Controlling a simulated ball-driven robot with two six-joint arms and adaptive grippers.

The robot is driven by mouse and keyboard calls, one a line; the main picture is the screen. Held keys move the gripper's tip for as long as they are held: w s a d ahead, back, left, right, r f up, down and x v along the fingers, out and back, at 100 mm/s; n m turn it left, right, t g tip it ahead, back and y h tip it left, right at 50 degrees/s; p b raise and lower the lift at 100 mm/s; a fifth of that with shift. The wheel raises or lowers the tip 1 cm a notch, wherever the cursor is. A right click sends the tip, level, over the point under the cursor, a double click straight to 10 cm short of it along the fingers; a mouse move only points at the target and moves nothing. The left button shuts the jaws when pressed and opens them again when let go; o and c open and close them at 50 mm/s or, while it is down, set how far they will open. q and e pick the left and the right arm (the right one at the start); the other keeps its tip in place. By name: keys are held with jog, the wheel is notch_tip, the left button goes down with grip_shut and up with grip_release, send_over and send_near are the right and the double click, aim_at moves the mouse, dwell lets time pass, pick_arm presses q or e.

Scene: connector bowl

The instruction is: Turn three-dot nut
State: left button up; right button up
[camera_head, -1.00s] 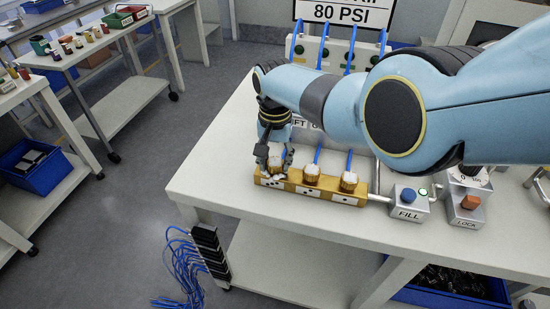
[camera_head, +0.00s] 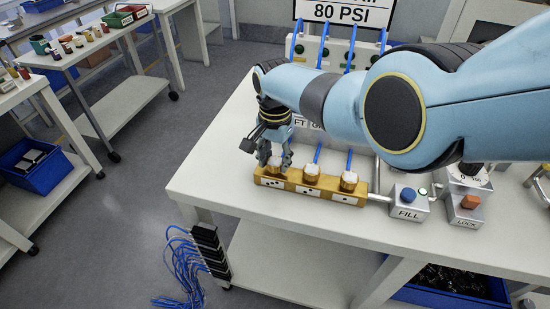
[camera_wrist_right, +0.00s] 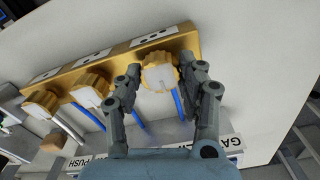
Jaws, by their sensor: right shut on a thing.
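The brass manifold block (camera_head: 312,189) lies along the table and carries three brass nuts with white tops, in a row. The three-dot nut (camera_wrist_right: 160,72) is at the left end in the head view, mostly behind my fingers there. The wrist view shows its dotted label (camera_wrist_right: 156,34) beside it. My right gripper (camera_wrist_right: 161,78) is shut on this nut, one finger on each side. A blue hose (camera_wrist_right: 180,104) runs from this nut. The middle nut (camera_head: 311,171) and the right nut (camera_head: 349,180) stand free of the gripper. My left gripper is in neither view now.
A FILL box with a blue knob (camera_head: 408,196) and a LOCK box with an orange knob (camera_head: 470,202) stand right of the block. An upright panel (camera_head: 330,54) with blue hoses is behind. The white table's left front (camera_head: 215,187) is clear.

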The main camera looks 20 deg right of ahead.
aim_at(275, 161)
jog(key=o, duration=1.1)
jog(key=shift+o, duration=0.2)
notch_tip(275, 161, up, 12)
